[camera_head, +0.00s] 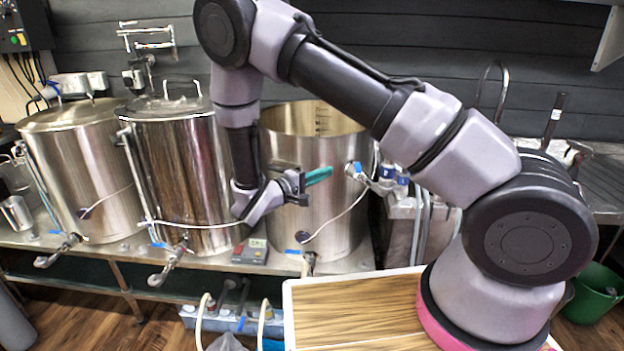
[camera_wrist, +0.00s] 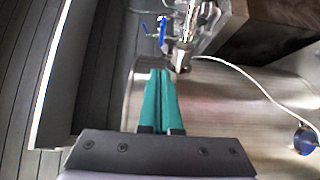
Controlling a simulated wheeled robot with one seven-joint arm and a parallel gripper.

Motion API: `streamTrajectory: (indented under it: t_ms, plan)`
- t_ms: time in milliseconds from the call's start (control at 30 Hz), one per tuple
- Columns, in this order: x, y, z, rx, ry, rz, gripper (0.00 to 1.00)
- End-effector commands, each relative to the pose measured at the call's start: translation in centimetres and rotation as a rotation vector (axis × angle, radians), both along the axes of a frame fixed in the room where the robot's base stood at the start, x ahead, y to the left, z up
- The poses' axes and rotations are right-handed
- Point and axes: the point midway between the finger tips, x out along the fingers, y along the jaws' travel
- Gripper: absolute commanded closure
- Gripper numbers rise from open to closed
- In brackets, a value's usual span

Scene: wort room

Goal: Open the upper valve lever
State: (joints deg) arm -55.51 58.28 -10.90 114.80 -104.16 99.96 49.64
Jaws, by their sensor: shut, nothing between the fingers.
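The upper valve (camera_head: 357,172) sits on the right side of the open steel pot (camera_head: 290,215). It has a small blue lever. In the wrist view the metal valve (camera_wrist: 187,32) lies just beyond the fingertips, with a blue lever (camera_wrist: 163,30) on its left side. My gripper (camera_head: 330,171) is in front of the pot's upper part, left of the valve and pointing at it. Its teal fingers (camera_wrist: 161,72) are shut together and empty. They look close to the valve; a small gap shows in the head view. Whether the wrist view shows any contact is unclear.
A white cable (camera_wrist: 245,78) runs from near the valve to a blue-backed probe (camera_wrist: 304,141) on the pot wall. Two lidded steel kettles (camera_head: 175,170) (camera_head: 75,165) stand to the left. A lower tap (camera_head: 309,259) and a digital controller (camera_head: 251,251) are below.

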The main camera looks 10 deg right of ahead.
Motion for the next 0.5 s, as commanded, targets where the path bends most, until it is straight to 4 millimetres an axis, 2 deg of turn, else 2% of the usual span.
streamTrajectory:
  t_ms: [100, 233, 500]
  plan:
    - [1.4, -2.2, 0.0, -0.001, 0.001, -0.003, 1.0]
    - [1.1, -4.2, 0.0, -0.002, 0.002, -0.001, 1.0]
    - [0.7, -6.0, 0.0, 0.001, -0.001, 0.001, 1.0]
